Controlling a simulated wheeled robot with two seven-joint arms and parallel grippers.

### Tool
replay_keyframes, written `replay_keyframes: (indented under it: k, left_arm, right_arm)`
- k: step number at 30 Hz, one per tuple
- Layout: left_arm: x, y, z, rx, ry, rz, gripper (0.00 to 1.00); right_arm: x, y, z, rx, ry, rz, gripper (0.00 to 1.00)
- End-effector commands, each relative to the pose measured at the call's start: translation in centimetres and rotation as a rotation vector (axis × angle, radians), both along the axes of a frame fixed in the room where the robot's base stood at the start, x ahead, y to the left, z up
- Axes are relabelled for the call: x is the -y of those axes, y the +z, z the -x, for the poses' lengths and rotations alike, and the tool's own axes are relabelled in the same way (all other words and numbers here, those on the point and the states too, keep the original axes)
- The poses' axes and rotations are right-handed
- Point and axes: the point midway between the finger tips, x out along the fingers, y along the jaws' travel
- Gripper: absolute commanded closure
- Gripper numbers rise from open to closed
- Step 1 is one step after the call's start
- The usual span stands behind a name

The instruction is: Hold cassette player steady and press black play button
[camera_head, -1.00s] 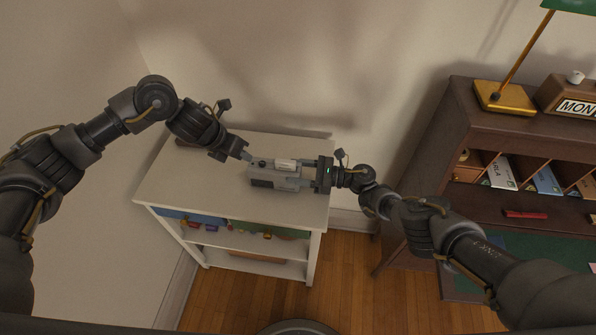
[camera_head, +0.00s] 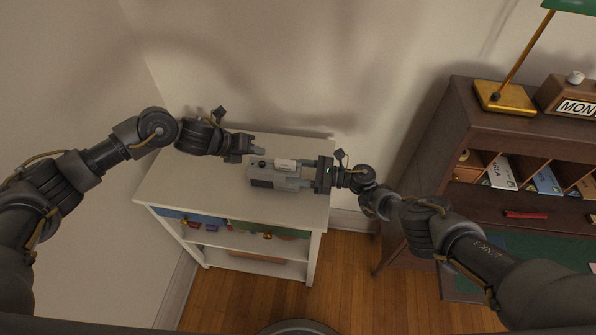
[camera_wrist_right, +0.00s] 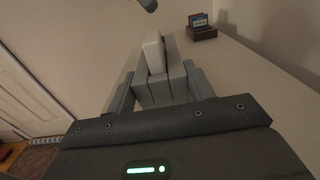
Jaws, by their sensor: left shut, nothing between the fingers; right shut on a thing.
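The grey cassette player (camera_head: 275,184) lies on top of the white shelf unit (camera_head: 200,185). A dark grille shows on its front left, a dark round button (camera_head: 262,164) at its upper left, and a pale block (camera_head: 286,165) on its top. My right gripper (camera_head: 308,173) is shut on the player's right end. In the right wrist view the two fingers flank the player (camera_wrist_right: 160,88). My left gripper (camera_head: 260,150) is shut and empty, with its tips just above and behind the player's upper left. I cannot tell whether they touch it.
In the right wrist view a small brown box (camera_wrist_right: 201,33) with coloured items stands on the shelf top. A brown desk (camera_head: 470,130) with a brass lamp (camera_head: 505,97) stands at the right. The wall is close behind the shelf. The shelf top's front left is clear.

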Motion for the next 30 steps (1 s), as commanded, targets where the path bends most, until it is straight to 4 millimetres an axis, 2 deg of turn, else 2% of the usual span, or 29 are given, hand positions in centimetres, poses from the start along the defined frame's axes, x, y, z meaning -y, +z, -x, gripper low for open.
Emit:
replay_keyframes:
  k: [3,9,30]
  left_arm:
    - [0.0,-1.4,0.0,-0.002,0.001,0.0,1.0]
    - [0.0,-2.7,0.0,-0.001,0.001,0.0,1.0]
    - [0.0,-2.9,0.0,0.001,0.0,0.0,1.0]
  right_arm:
    - [0.0,0.0,0.0,0.0,0.0,0.0,0.86]
    - [0.0,0.0,0.0,0.0,0.001,-0.001,0.86]
    - [0.0,0.0,0.0,0.0,0.001,-0.001,0.86]
